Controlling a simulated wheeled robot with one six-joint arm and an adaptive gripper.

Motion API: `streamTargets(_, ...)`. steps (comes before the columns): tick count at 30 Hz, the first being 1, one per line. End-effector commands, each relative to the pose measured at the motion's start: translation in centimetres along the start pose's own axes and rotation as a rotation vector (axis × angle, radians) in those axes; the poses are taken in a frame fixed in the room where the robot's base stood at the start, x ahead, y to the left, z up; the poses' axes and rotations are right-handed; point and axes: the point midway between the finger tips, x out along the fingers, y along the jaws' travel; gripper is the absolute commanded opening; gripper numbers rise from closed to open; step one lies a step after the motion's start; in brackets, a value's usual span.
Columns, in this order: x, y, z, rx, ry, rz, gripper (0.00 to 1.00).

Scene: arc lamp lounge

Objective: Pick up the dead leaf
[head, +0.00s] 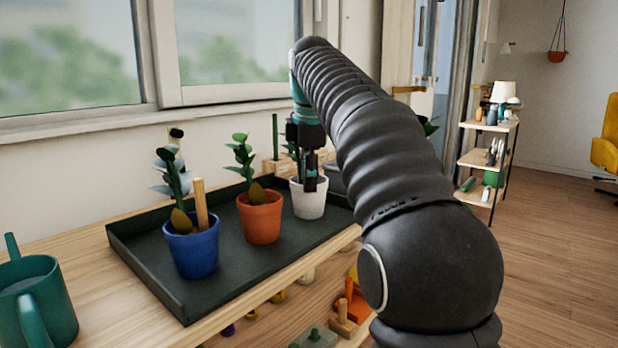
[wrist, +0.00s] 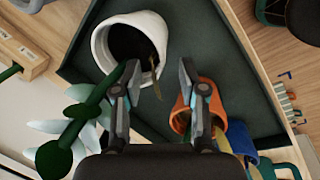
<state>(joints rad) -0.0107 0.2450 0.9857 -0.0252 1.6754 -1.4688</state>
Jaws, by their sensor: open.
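The white pot (head: 308,205) stands at the far end of the dark tray, and my gripper (head: 310,182) is over it. In the wrist view, the white pot (wrist: 101,46) holds dark soil, and a thin brownish leaf (wrist: 155,66) hangs at its rim. My gripper (wrist: 159,68) is open, with one finger on each side of this leaf and neither visibly closed on it. Brownish-olive leaves also show at the orange pot (head: 257,193) and the blue pot (head: 181,221). The white pot's leaf is hidden in the head view.
The orange pot (head: 261,222) and the blue pot (head: 191,252) with a wooden stake (head: 201,204) share the tray (head: 185,301). A green stem (wrist: 96,98) lies close by my left finger in the wrist view. A teal watering can (head: 40,305) stands at the near left.

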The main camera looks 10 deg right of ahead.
Motion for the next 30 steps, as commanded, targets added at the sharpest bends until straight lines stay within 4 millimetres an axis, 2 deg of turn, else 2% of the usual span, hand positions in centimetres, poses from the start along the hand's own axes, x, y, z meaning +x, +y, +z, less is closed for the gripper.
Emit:
streamTargets(2, 0.0, 0.0, 0.0, 0.000, 0.000, 0.000, 0.42)
streamTargets(6, 0.0, 0.0, 0.0, 0.000, 0.000, 0.000, 0.16)
streamTargets(9, -0.1, 0.0, 0.0, 0.000, 0.000, 0.000, 0.02)
streamTargets(23, -0.4, 0.1, 0.0, 0.000, 0.000, 0.001, 0.01)
streamTargets(26, -1.1, 0.3, 0.0, 0.000, 0.000, 0.001, 0.01)
streamTargets(30, -3.0, 0.8, 0.0, 0.000, 0.000, 0.003, 0.01)
